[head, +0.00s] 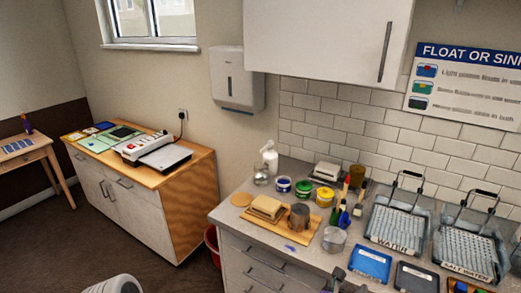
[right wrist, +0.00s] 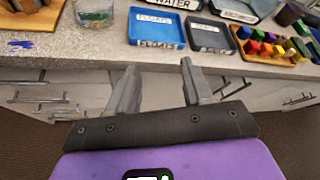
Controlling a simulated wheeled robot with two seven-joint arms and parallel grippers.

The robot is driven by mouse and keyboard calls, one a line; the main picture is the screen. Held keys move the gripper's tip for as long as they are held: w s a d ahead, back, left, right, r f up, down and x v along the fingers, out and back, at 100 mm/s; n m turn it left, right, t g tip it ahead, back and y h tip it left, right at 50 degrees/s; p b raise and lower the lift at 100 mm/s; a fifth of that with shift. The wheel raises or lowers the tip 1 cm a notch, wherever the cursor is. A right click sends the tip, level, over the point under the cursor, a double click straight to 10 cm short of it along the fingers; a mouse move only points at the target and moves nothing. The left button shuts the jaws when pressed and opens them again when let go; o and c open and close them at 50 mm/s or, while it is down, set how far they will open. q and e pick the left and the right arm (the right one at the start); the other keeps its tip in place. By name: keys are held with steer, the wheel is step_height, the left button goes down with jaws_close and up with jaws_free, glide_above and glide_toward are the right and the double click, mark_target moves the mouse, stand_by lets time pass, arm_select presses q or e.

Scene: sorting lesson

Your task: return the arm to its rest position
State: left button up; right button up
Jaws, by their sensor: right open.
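My right gripper (head: 347,281) shows at the bottom edge of the head view, in front of the counter's front edge. In the right wrist view my right gripper (right wrist: 160,66) is open, with its two grey fingers apart and nothing between them. The fingers point toward the drawer fronts and the counter edge. My left gripper is not in view; a white rounded part of mine shows at the bottom left of the head view.
The grey counter (head: 232,205) holds a blue tray (head: 371,264), a dark tray (head: 416,278), a water tub (head: 397,222), a salt water tub (head: 467,248), a clear beaker (head: 334,240) and paint pots. A coloured block tray (right wrist: 272,52) is at right. The floor at left is clear.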

steer(key=s+a+f+n+g+y, duration=0.1)
steer(key=a+f+n+y, duration=0.3)
steer(key=f+n, duration=0.6)
steer(key=s+a+f+n+g+y, duration=0.1)
steer(key=a+f+n+y, duration=0.3)
steer(key=f+n, duration=0.65)
steer(key=s+a+f+n+g+y, duration=0.2)
steer(key=s+f+n, duration=0.3)
steer(key=s+n, duration=0.3)
steer(key=s+a+f+n+g+y, duration=0.3)
steer(key=s+a+f+n+g, duration=0.1)
steer(key=s+n, duration=0.4)
step_height(320, 180, down, 2)
steer(key=shift+g, duration=0.6)
